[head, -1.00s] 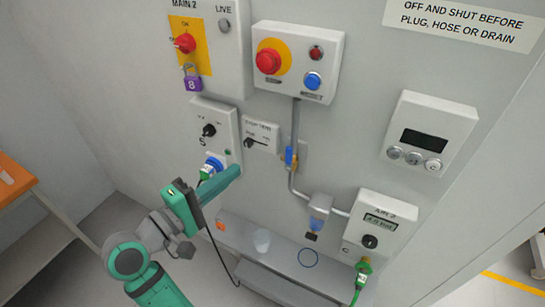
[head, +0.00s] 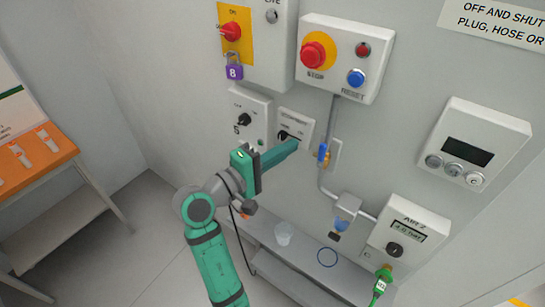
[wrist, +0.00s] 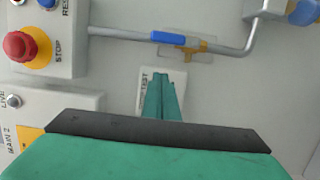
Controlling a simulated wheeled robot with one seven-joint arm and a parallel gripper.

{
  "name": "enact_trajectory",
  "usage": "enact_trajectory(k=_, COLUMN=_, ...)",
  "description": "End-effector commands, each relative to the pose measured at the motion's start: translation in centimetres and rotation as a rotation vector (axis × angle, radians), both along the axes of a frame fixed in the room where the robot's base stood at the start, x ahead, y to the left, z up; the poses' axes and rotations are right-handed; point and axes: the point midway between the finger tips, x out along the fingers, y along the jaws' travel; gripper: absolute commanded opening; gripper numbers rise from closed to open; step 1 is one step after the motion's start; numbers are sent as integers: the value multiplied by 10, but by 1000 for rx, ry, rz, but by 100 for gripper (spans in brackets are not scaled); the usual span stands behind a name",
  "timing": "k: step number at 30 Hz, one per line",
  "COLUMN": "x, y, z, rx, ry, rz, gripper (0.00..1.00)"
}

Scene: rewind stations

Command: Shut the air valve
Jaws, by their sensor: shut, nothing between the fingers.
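The air valve (head: 323,153) is a brass body with a blue lever on the grey pipe below the stop box. In the wrist view the blue lever (wrist: 170,38) lies along the pipe. My gripper (head: 296,145) is shut and empty, in front of the small test panel (head: 293,128), just left of the valve. In the wrist view my fingertips (wrist: 162,77) point toward the valve and appear apart from it. My gripper hides part of the test panel and the area below the S panel.
A stop box (head: 338,57) with red and blue buttons is above the valve. The AIR 2 box (head: 398,240) with a green plug (head: 384,275) is lower right. A shelf (head: 262,240) with a cup (head: 284,233) runs below. A purple padlock (head: 234,68) hangs upper left.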

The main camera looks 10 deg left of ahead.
Motion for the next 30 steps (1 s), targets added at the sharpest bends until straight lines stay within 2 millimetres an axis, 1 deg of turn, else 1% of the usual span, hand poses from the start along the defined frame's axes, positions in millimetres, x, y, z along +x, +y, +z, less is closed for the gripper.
enact_trajectory(k=1, x=8, y=-7, z=0, rx=1, ry=1, rz=-3, gripper=0)
enact_trajectory(k=3, x=13, y=-15, z=0, rx=1, ry=-1, rz=-3, gripper=0)
enact_trajectory(k=9, x=1, y=-38, z=0, rx=1, ry=0, rz=-1, gripper=0)
enact_trajectory(k=12, x=-1, y=-44, z=0, rx=1, ry=0, rz=0, gripper=0)
enact_trajectory(k=24, x=-3, y=-46, z=0, rx=0, ry=0, rz=0, gripper=0)
enact_trajectory(k=30, x=-3, y=-41, z=1, rx=17, ry=-6, rz=10, gripper=0)
